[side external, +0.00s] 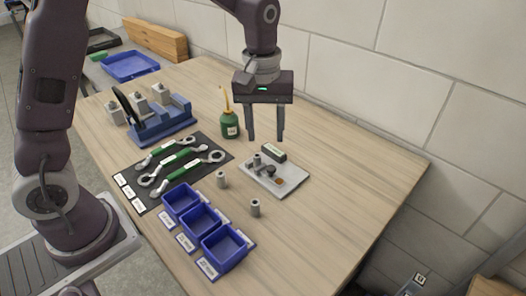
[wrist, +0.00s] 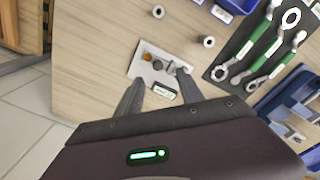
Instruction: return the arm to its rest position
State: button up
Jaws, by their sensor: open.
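My gripper (side external: 266,138) hangs above the wooden table (side external: 340,185) with its two fingers apart and nothing between them. It points down, behind and above a small light grey plate (side external: 291,187) that carries several small metal parts and a dark labelled block (side external: 273,153). In the wrist view my gripper (wrist: 158,88) shows its fingers spread, with the plate (wrist: 139,68) beyond the fingertips. The fingertips look clear of the plate and parts.
A green bottle (side external: 230,125) stands just left of my gripper. Green-handled wrenches (side external: 180,160) lie on a dark mat, with blue bins (side external: 201,218) in front. Two grey cylinders (side external: 222,180) (side external: 255,207) stand loose. A blue rack (side external: 160,118) is farther left. The table's right side is clear.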

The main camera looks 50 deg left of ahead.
jog(key=s+a+r+m+t, duration=0.2)
jog(key=s+r+m, duration=0.1)
jog(key=s+r, duration=0.6)
jog(key=s+a+r+m+t, duration=0.1)
jog(key=s+m+t, duration=0.2)
jog(key=s, duration=1.1)
jog(key=shift+s+r+m, duration=0.2)
jog(key=shift+s+m, duration=0.2)
jog(key=shift+m, duration=0.6)
